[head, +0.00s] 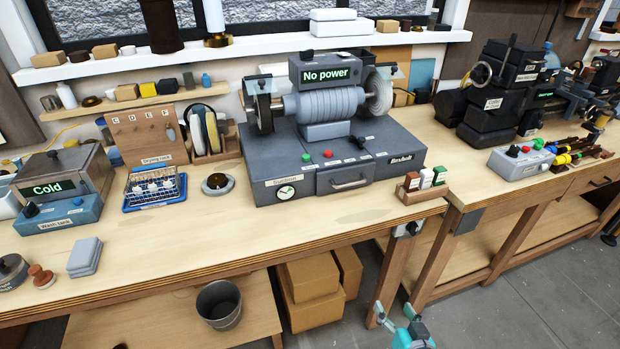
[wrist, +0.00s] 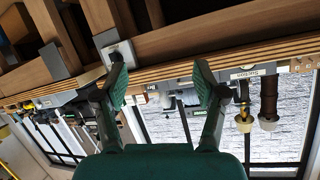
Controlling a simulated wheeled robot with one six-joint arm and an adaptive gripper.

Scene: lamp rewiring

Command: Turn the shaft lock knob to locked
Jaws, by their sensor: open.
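My gripper (head: 410,337) is low in the head view, in front of and below the bench edge, apart from the machine. The wrist view shows my gripper (wrist: 160,82) with its fingers spread and nothing between them.
Bare bench top lies in front. A bucket (head: 219,304) and cardboard boxes (head: 312,290) are below.

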